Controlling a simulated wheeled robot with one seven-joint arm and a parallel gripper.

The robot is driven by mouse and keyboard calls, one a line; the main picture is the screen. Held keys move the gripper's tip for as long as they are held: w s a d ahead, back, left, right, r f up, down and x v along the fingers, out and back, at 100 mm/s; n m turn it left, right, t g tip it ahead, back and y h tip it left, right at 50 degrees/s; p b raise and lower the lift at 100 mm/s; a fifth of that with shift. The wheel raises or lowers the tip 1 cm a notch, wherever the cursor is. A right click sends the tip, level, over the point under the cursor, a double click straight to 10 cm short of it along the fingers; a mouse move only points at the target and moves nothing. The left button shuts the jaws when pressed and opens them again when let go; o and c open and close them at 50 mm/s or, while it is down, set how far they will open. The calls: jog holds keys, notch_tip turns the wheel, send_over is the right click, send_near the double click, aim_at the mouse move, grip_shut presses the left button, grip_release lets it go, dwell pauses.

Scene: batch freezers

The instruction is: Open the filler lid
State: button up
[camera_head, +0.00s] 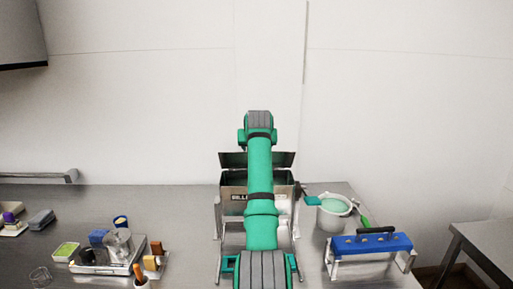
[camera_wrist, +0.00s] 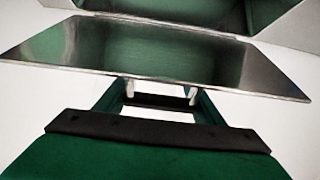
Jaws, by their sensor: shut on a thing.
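The filler is a steel box (camera_head: 231,197) in the middle of the bench, mostly hidden behind my green arm. Its lid (camera_head: 231,160) shows as a dark panel at the top of the box, on both sides of the arm, and looks raised and tilted. In the wrist view the lid (camera_wrist: 160,48) is a shiny steel plate reflecting green, with a hinge line at its far edge. My gripper (camera_wrist: 160,102) is shut on the lid's handle, a dark bar on two pale posts below the plate's near edge. My gripper is hidden in the head view.
A white bucket (camera_head: 333,216) with green contents and a blue-topped stand (camera_head: 371,243) are to the right. A tray (camera_head: 103,267) with several small items and a green-filled dish (camera_head: 66,252) are to the left. A wall stands behind the bench.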

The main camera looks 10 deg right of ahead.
jog(key=shift+f, duration=0.55)
jog(key=o, duration=1.5)
jog(key=shift+w+f, duration=0.1)
jog(key=shift+r, duration=0.45)
jog(key=v, duration=1)
jog(key=shift+s+r, duration=0.1)
jog(key=shift+s, duration=0.25)
jog(key=shift+w+a, duration=0.1)
jog(key=shift+w, duration=0.05)
